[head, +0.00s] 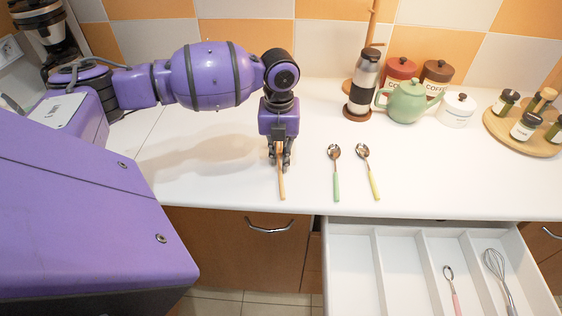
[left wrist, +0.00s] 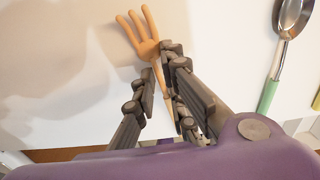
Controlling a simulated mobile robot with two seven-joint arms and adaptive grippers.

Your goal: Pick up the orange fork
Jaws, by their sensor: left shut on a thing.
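The orange fork (head: 281,185) is at the counter's front part in the head view, its handle pointing toward the front edge. In the left wrist view the fork (left wrist: 146,44) shows its tines at the top, with its handle running down between the fingers. My left gripper (head: 280,165) is shut on the fork, pointing down close above the white counter. In the left wrist view the fingertips (left wrist: 165,85) close around the handle just below the head. I cannot tell whether the fork still touches the counter. My right gripper is not in view.
A green-handled spoon (head: 336,175) and a yellow-handled spoon (head: 370,172) lie to the right. An open drawer (head: 350,270) below holds a pink-handled utensil (head: 453,290) and a whisk (head: 498,275). A green teapot (head: 407,101), a grinder (head: 364,83) and jars stand at the back.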

